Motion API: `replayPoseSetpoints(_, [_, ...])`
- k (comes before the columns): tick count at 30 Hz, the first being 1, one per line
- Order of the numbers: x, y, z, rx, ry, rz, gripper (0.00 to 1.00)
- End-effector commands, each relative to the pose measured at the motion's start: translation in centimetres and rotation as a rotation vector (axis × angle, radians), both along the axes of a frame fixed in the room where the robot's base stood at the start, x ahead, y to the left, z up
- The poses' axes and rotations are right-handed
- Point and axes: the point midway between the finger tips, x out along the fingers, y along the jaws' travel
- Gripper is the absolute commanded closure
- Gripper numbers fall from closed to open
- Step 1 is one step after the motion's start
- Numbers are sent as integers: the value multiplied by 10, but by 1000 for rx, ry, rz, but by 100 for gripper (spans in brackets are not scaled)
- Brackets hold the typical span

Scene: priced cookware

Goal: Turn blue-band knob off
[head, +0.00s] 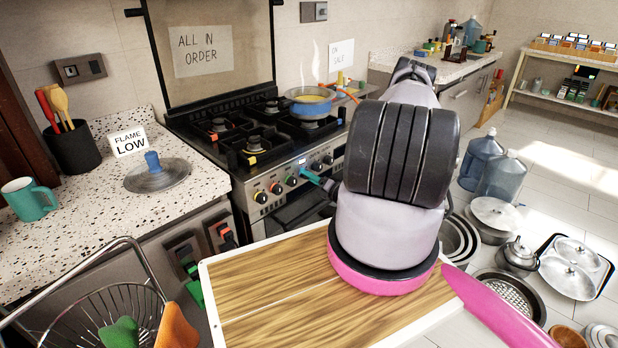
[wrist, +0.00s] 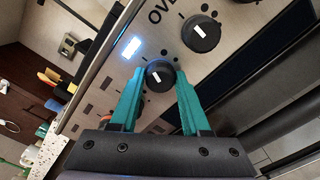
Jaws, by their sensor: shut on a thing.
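My gripper (head: 309,174) reaches the stove's (head: 278,172) front panel; its teal fingers show left of my arm. In the wrist view my gripper (wrist: 158,86) is shut on a small black knob (wrist: 160,74), one finger on each side. The knob's white mark is visible; I cannot make out a blue band on it. More front knobs, including one with a reddish band (head: 276,188), sit left of my gripper. A larger black knob (wrist: 200,34) is beside the held one. A lit display (wrist: 130,47) is on the other side.
A steaming pan (head: 309,102) stands on the back right burner. A wooden board (head: 270,285) lies below my arm. The counter (head: 75,195) on the left holds a lid and a mug. Pots and lids (head: 570,270) crowd the floor at right.

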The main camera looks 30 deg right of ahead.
Motion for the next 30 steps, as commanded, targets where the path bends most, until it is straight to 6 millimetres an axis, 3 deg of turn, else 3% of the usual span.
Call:
replayPoseSetpoints(15, [-2,0,-2,-305,-106,0,100])
replayPoseSetpoints(30, [-2,0,-2,-357,-124,1,100])
